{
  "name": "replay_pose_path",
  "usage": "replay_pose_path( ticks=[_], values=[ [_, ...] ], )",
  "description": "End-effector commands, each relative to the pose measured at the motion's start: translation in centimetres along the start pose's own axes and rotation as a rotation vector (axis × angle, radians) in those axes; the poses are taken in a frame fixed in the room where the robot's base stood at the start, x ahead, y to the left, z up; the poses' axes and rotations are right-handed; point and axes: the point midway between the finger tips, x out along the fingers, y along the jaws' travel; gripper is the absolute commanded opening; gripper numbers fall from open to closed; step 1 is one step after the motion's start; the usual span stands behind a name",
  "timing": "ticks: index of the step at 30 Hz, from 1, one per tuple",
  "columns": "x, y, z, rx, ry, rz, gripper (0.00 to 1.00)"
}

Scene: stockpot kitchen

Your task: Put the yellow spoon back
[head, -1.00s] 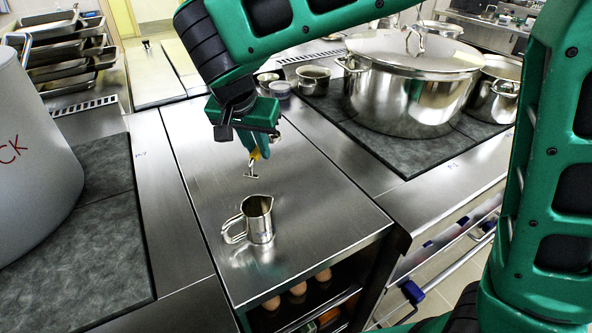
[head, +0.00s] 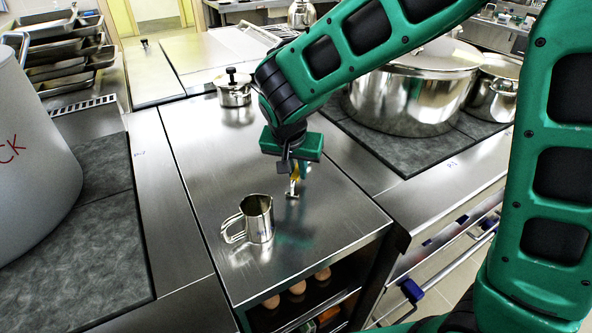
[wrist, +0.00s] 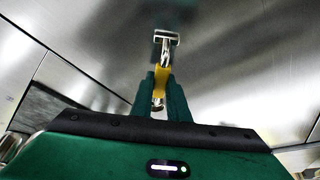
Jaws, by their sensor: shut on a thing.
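The yellow spoon (wrist: 162,76) is between the green fingers of my gripper (wrist: 161,98) in the wrist view. My gripper is shut on its yellow part, and a metal end with a short crossbar sticks out past the fingertips. In the head view my gripper (head: 298,172) holds the spoon (head: 293,189) over the steel counter (head: 190,180), and its metal end hangs downward. Whether the metal end touches the counter I cannot tell. A metal jug (head: 258,219) with a handle stands on the counter, left of and nearer than my gripper.
A small lidded pot (head: 233,92) stands at the back of the counter. A large lidded stockpot (head: 415,95) is on the dark hob at right, behind my arm. A big grey pot (head: 30,160) stands at left. Open shelves with eggs (head: 297,287) lie below the counter's front edge.

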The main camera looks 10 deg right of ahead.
Motion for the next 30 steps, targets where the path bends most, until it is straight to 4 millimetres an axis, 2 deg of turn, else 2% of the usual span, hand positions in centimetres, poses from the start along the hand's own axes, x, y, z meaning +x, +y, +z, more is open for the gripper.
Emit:
replay_pose_path(
  ticks=[10, 11, 13, 23, 26, 30],
  values=[
    [0.5, 0.0, 0.2, 0.001, 0.000, 0.000, 0.00],
    [0.5, 0.0, 0.2, 0.001, 0.000, -0.001, 0.17],
    [0.5, 0.0, 0.2, 0.001, 0.000, -0.001, 0.33],
    [0.3, 0.0, 0.1, 0.001, 0.001, -0.001, 0.33],
    [-0.4, -0.1, 0.1, 0.001, 0.002, -0.002, 0.33],
    [-2.5, -0.1, 0.0, 0.003, 0.003, -0.005, 0.33]
  ],
)
